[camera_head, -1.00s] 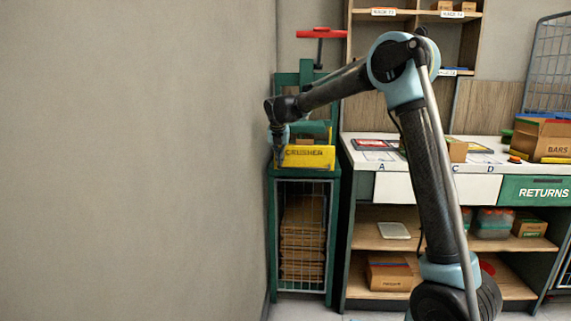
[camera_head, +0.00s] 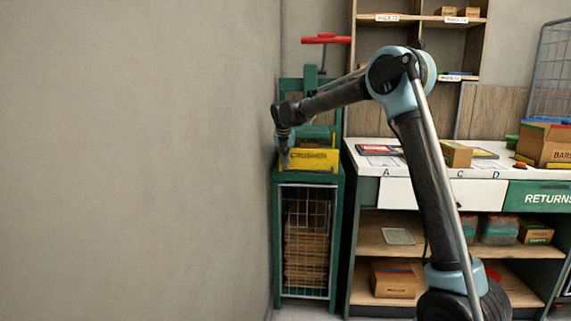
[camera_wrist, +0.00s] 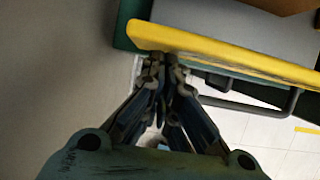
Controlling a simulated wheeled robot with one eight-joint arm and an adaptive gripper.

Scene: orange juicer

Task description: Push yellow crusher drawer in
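The yellow crusher drawer (camera_head: 318,160), marked "CRUSHER", sits in the green crusher frame (camera_head: 339,215). Its yellow front shows from above in the wrist view (camera_wrist: 240,54), with a grey inner surface behind it and a dark bar handle (camera_wrist: 268,103) on its outer side. My gripper (camera_head: 284,162) is at the left end of the drawer front. In the wrist view my gripper (camera_wrist: 165,66) has its fingertips drawn together, with nothing seen between them. The tips are at the yellow front's outer face; I cannot tell whether they touch it. How far out the drawer stands is hard to judge.
A plain wall (camera_head: 140,160) runs close along the left of the crusher. A red press handle (camera_head: 326,39) stands above it. A white-topped workbench (camera_head: 430,170) with boxes is to the right. A wire-fronted cage (camera_head: 306,240) with stacked cardboard is below the drawer.

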